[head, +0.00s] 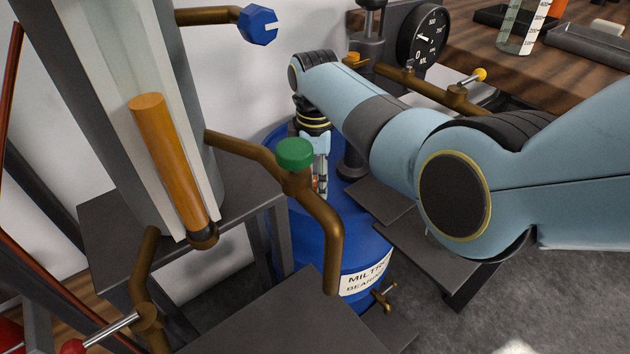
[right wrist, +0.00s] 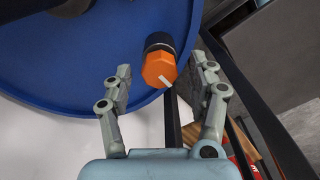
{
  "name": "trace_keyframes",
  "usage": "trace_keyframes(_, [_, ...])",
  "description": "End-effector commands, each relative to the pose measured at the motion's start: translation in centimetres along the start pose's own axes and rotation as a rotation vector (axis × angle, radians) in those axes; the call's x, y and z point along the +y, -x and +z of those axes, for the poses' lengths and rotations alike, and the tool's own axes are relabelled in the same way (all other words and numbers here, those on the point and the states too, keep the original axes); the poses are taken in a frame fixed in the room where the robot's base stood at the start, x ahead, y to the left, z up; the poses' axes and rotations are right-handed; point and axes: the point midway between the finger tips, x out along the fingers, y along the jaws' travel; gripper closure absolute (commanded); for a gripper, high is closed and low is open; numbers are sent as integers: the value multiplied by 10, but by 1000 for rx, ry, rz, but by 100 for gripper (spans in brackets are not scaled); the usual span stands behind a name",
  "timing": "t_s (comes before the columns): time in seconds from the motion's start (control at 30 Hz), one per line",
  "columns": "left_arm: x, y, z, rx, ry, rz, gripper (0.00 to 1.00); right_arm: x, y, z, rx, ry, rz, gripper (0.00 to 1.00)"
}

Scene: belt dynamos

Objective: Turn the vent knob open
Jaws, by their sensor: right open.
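The vent knob, as I take it, is an orange faceted knob (right wrist: 159,70) with a white mark, on a black stem over the blue drum lid (right wrist: 100,50) in the right wrist view. My right gripper (right wrist: 166,72) is open. Its two fingers stand on either side of the knob, with a gap visible on each side. In the head view the right gripper (head: 318,170) points down over the blue drum (head: 350,240), partly behind a green knob and brown pipe. The orange knob is mostly hidden there. My left gripper is not in view.
A green knob (head: 295,153) on a brown pipe stands close in front of the right gripper. A blue knob (head: 258,25) is higher up, near an orange-handled lever (head: 168,155). A black dial gauge (head: 423,35) stands behind my right arm. A wooden bench (head: 485,50) is back right.

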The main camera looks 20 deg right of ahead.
Motion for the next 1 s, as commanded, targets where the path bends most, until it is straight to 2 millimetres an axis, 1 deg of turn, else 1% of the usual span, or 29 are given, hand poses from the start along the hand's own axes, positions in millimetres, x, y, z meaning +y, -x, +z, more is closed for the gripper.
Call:
trace_keyframes(0.1, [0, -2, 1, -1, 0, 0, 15, 0, -4, 0, 0, 0, 0, 41])
trace_keyframes(0.3, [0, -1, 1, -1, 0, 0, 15, 0, -4, 0, 0, -1, 0, 41])
trace_keyframes(0.33, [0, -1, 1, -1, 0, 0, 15, 0, -4, 0, 0, -1, 1, 43])
trace_keyframes(0.73, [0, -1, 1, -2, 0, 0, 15, 0, -4, 0, 0, -1, 0, 95])
trace_keyframes(0.77, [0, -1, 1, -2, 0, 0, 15, 0, -4, 0, 0, -1, 0, 96])
trace_keyframes(1.0, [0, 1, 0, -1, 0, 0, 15, 0, -3, 0, 0, -23, 0, 96])
